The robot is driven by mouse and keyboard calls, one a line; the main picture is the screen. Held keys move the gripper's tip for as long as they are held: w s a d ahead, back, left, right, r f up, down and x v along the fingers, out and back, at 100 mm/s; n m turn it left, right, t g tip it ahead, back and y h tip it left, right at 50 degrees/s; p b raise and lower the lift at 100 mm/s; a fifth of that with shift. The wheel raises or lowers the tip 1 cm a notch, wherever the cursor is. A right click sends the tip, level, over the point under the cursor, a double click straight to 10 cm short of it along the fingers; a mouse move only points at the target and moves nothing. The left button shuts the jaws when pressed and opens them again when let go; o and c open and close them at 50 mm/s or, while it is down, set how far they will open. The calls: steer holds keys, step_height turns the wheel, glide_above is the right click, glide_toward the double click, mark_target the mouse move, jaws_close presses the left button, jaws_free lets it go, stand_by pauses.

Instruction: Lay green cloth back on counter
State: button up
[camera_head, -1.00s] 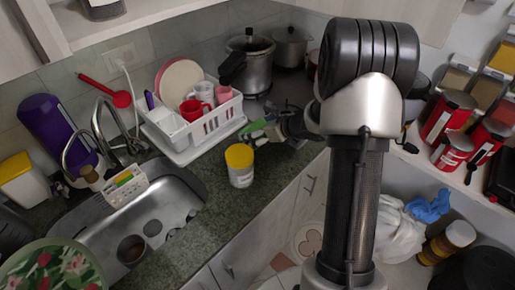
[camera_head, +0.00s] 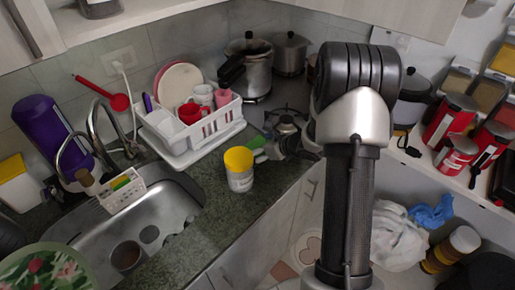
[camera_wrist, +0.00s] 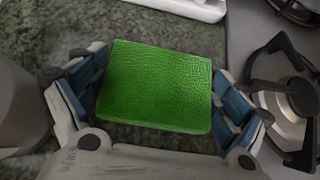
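The green cloth (camera_wrist: 158,86) is a flat, folded, textured rectangle between the fingers of my gripper (camera_wrist: 160,100) in the wrist view. The blue finger pads press against its left and right edges. My gripper is low over the granite counter (camera_head: 205,225), left of the stove. I cannot tell whether the cloth touches the counter.
The stove burner (camera_wrist: 291,100) is close on the right in the wrist view. The sink (camera_head: 150,215) is at left. The counter in front of the jar is clear.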

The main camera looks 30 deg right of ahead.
steer(key=shift+o, duration=0.8)
steer(key=shift+r+p, duration=0.2)
steer(key=shift+p, duration=0.1)
steer(key=p+v, duration=0.3)
steer(key=v, duration=0.9)
steer(key=s+a+r+m+g+h, duration=0.1)
steer(key=s+a+r+m+h, duration=0.15)
steer(key=r+m+h, duration=1.05)
steer(key=s+a+r+m+g+y, duration=0.2)
steer(key=s+a+m+y, duration=0.2)
steer(key=s+a+m, duration=0.4)
steer(key=s+a+r+m+g+y, duration=0.1)
steer(key=s+a+m+g+y, duration=0.1)
steer(key=s+a+m+y, duration=0.3)
steer(key=s+a+m, duration=0.4)
steer(key=s+m, duration=0.5)
steer(key=m, duration=0.5)
steer(key=shift+s+a+r, duration=0.2)
steer(key=shift+s+r, duration=0.05)
steer(key=shift+r, duration=0.15)
